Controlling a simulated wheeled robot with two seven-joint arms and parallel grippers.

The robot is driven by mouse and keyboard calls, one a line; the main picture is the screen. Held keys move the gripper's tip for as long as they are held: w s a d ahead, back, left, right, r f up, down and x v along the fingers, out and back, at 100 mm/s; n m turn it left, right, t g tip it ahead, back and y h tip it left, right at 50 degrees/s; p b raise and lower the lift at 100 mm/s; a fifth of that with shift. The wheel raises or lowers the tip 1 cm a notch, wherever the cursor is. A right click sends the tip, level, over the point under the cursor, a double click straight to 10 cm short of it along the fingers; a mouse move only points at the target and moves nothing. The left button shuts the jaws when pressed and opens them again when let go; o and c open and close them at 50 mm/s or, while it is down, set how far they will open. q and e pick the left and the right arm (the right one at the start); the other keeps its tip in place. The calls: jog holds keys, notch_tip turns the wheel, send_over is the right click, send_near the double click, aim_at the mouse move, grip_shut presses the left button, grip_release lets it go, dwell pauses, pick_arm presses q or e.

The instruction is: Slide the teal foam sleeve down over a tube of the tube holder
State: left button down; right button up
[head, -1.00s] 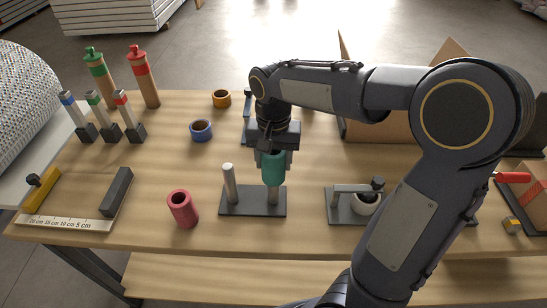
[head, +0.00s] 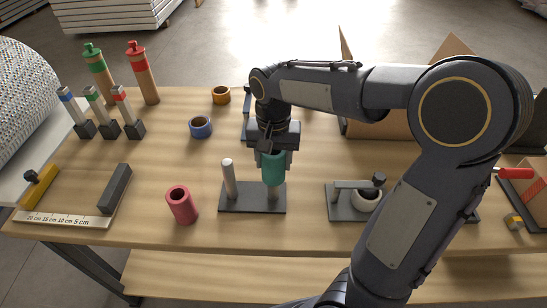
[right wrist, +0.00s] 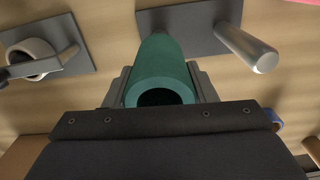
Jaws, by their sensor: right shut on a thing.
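The tube holder (head: 252,207) is a dark plate with two upright metal tubes near the front middle of the table. Its left tube (head: 228,178) is bare. My right gripper (head: 273,160) points down and is shut on the teal foam sleeve (head: 273,170). The sleeve is upright at the right tube (head: 273,194), whose lower part shows beneath it. The sleeve seems to surround the tube's upper part, above the plate. In the right wrist view the sleeve (right wrist: 162,72) shows a dark open end; the tube inside is hidden. My left gripper is not in view.
A red cylinder (head: 181,205) stands left of the holder. A plate with a white ring (head: 366,199) and a bar lies to its right. Blue (head: 200,127) and orange (head: 221,95) rings lie behind. The wood between holder and front edge is clear.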

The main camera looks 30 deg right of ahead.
jog(key=shift+f+b, duration=2.35)
jog(key=shift+f, duration=1)
dwell(1.1)
jog(key=o, duration=1.5)
jog(key=shift+o, duration=0.2)
jog(key=shift+r, duration=0.1)
notch_tip(320, 180, up, 7)
jog(key=p, duration=0.6)
jog(key=shift+p, duration=0.3)
jog(key=s+a+r+n+t+y, duration=0.1)
jog(key=s+a+n+t+y, duration=0.1)
jog(key=s, duration=0.6)
jog(key=s+a+r+n+t+y, duration=0.1)
jog(key=s+a+n+t, duration=0.1)
jog(key=s, duration=0.7)
jog(key=shift+n+t+y, duration=0.4)
jog(key=shift+n+t, duration=0.3)
jog(key=shift+t, duration=0.1)
